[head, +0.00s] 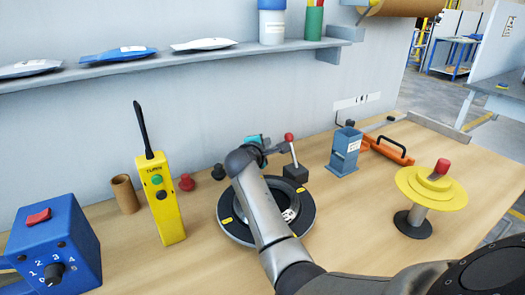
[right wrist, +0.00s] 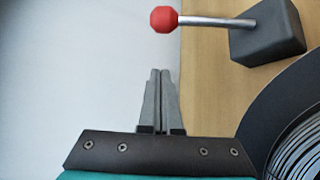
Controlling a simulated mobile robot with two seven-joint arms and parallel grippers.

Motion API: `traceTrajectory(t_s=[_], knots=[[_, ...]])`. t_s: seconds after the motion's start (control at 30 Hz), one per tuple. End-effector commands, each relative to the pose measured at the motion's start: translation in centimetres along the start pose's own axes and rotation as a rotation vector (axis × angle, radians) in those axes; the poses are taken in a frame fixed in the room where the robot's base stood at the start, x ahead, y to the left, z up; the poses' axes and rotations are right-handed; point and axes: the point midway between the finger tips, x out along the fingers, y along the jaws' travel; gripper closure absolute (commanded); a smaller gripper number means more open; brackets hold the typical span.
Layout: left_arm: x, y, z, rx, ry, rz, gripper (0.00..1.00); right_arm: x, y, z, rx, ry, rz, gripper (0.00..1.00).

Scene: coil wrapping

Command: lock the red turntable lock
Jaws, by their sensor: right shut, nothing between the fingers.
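The turntable lock is a lever with a red knob (head: 289,136) on a dark block (head: 296,173), at the back right edge of the black turntable (head: 308,213). In the right wrist view the red knob (right wrist: 164,19) is at the left end of a metal rod, which runs to the grey block (right wrist: 268,32). My right gripper (right wrist: 160,73) is shut and empty; its fingertips point toward the knob with a gap between. In the head view my right gripper (head: 280,148) is just left of the lever, and my arm covers part of the turntable. My left gripper is out of view.
A yellow pendant control (head: 160,198) and a blue dial box (head: 52,250) stand left. A blue holder (head: 345,150), an orange tool (head: 388,151) and a yellow stepped stand (head: 430,188) are right. A wall shelf (head: 180,60) runs above. Bare wood lies front right.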

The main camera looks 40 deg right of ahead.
Motion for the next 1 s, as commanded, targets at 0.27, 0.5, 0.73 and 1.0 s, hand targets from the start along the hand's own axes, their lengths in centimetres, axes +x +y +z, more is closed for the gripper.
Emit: traceTrajectory(t_s=[0.27, 0.5, 0.73, 1.0], knots=[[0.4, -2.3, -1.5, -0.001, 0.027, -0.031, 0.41, 1.4, 0.1, 1.5, 0.002, 0.0, 0.001, 1.0], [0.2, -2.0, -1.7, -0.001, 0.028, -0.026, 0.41, 0.8, 0.0, 3.3, 0.001, 0.0, 0.0, 1.0], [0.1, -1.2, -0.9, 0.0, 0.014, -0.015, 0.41, 0.6, 0.0, 3.8, 0.0, 0.001, 0.0, 1.0], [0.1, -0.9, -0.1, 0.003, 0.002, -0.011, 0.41, 0.6, 0.0, 3.8, 0.0, 0.001, 0.001, 1.0]])
